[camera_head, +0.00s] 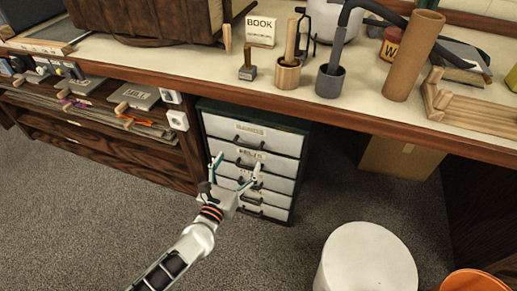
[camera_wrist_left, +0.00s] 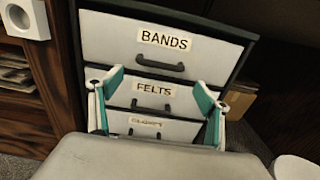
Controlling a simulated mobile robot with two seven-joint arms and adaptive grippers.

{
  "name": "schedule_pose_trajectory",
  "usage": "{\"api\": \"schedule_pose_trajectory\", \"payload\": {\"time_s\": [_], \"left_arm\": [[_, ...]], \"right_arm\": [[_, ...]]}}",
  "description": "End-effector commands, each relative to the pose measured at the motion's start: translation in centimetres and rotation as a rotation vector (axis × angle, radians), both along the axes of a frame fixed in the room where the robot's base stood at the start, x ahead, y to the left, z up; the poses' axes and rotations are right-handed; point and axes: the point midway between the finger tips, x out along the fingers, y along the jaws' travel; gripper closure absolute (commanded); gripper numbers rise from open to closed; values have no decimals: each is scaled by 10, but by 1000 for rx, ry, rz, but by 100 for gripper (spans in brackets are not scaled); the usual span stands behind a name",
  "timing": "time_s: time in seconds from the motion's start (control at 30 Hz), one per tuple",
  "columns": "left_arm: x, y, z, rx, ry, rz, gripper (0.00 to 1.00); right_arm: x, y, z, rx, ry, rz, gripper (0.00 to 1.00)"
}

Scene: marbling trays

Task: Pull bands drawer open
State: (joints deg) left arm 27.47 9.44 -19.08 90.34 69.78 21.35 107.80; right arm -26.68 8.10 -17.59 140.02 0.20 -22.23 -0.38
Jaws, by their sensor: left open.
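The bands drawer (camera_head: 275,136) is the top drawer of a dark-framed cabinet with white fronts under the workbench. Its label and dark handle (camera_wrist_left: 160,64) show clearly in the left wrist view, and it looks shut. Below it is the felts drawer (camera_wrist_left: 180,97), also with a dark handle. My left gripper (camera_head: 236,166) is open and empty in front of the cabinet, lower than the bands handle in the head view. In the left wrist view its fingers (camera_wrist_left: 160,95) frame the felts drawer area, below the bands handle. My right gripper is not in view.
The workbench top (camera_head: 190,60) overhangs the cabinet and holds cups, tools and a cardboard tube (camera_head: 412,58). Wooden drawers (camera_head: 100,140) stand left of the cabinet. A white round bin (camera_head: 366,260) stands on the floor at right. The carpet before the cabinet is clear.

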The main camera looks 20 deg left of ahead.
Motion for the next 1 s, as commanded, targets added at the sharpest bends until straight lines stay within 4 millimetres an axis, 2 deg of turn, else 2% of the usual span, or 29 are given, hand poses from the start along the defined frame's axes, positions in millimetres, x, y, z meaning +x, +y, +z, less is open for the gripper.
{"api": "schedule_pose_trajectory", "payload": {"time_s": [0.5,0.7,0.93,1.0], "left_arm": [[67,-2,1,-4,-2,1,23],[77,-2,3,-3,-3,1,23],[77,-2,3,-2,-4,1,23],[77,-2,3,-2,-4,1,41]], "right_arm": [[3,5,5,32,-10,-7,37],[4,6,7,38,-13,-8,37],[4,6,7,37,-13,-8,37],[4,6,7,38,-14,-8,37]]}}
